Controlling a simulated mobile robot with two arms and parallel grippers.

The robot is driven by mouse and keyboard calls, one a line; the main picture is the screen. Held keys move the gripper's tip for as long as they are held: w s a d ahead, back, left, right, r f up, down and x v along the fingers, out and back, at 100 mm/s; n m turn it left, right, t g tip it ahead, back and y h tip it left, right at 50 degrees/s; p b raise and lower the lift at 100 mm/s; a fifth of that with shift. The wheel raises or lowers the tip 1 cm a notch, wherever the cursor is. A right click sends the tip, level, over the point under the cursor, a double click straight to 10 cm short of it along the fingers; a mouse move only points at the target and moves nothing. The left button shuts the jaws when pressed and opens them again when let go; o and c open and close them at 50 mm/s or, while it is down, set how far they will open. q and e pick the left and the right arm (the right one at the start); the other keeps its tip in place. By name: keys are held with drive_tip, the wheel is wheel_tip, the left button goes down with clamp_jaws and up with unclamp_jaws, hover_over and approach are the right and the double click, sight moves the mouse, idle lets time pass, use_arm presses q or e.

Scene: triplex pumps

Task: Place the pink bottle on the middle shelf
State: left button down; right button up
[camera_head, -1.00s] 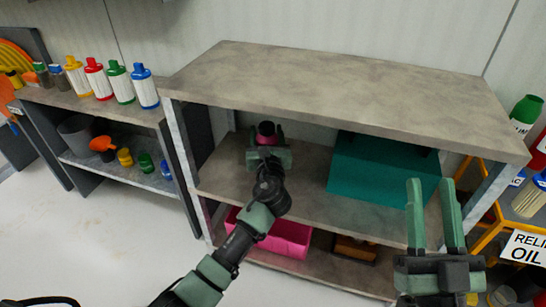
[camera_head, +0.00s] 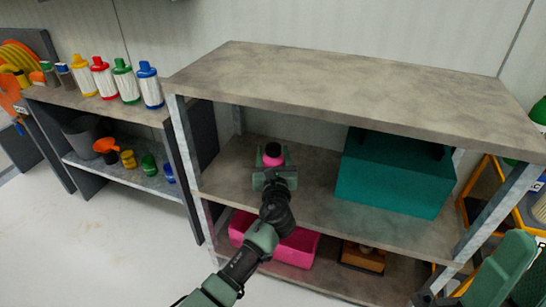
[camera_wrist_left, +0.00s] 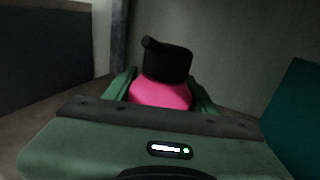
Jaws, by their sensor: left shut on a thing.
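The pink bottle (camera_head: 272,159) has a black cap and stands upright at the middle shelf (camera_head: 315,211) of the grey shelving unit. My left gripper (camera_head: 271,172) reaches in over that shelf and is shut on the bottle. In the left wrist view the pink bottle (camera_wrist_left: 160,95) sits between the two green fingers, with its black cap up. Its lower part is hidden by the gripper, so I cannot tell whether its base touches the shelf. My right gripper shows only in part at the lower right edge of the head view, and its fingertips are not clear.
A teal box (camera_head: 395,175) stands on the middle shelf to the right of the bottle. A pink bin (camera_head: 296,247) and an orange box (camera_head: 363,257) are on the bottom shelf. The unit's top board (camera_head: 370,90) is bare. Several coloured bottles stand on the left shelf unit.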

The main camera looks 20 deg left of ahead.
use_arm(q)
drive_tip(key=c, duration=0.5)
unclamp_jaws()
